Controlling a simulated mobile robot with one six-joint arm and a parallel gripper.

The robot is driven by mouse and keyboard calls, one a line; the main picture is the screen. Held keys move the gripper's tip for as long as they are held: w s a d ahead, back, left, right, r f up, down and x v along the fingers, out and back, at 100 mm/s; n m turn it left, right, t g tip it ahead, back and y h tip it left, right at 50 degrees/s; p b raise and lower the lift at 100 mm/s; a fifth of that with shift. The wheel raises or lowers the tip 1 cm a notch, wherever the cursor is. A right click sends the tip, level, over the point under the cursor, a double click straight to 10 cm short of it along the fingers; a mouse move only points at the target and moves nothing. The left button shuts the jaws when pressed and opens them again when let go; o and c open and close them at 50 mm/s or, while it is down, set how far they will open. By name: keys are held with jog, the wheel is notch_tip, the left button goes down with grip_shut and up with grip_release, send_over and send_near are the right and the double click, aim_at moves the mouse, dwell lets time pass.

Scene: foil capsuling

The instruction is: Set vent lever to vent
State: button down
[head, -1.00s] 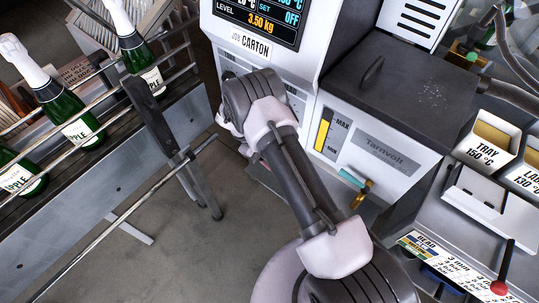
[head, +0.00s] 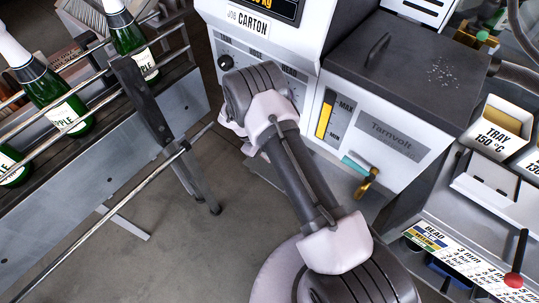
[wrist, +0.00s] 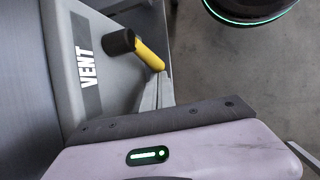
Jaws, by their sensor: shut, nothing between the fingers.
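The vent lever (wrist: 149,55) shows in the wrist view as a yellow handle on a dark round pivot (wrist: 119,41). It slants down and right from the pivot, on a grey panel (wrist: 62,100). The word VENT is printed on a darker strip (wrist: 87,68) left of the pivot. I see no other position label. My gripper (wrist: 165,120) fills the bottom of the wrist view, shut and empty, with a visible gap between it and the lever. In the head view the lever does not show, and my gripper is mostly hidden behind my arm.
A bottle conveyor (head: 95,150) is at left; a bench with a red-knobbed lever (head: 514,279) is at right.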

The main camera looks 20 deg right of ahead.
jog(key=shift+s+d+f, duration=0.15)
jog(key=shift+s+f, duration=0.05)
jog(key=shift+f, duration=0.1)
jog(key=shift+r, duration=0.1)
dwell(0.5)
jog(key=p+v, duration=0.5)
jog(key=v, duration=1.2)
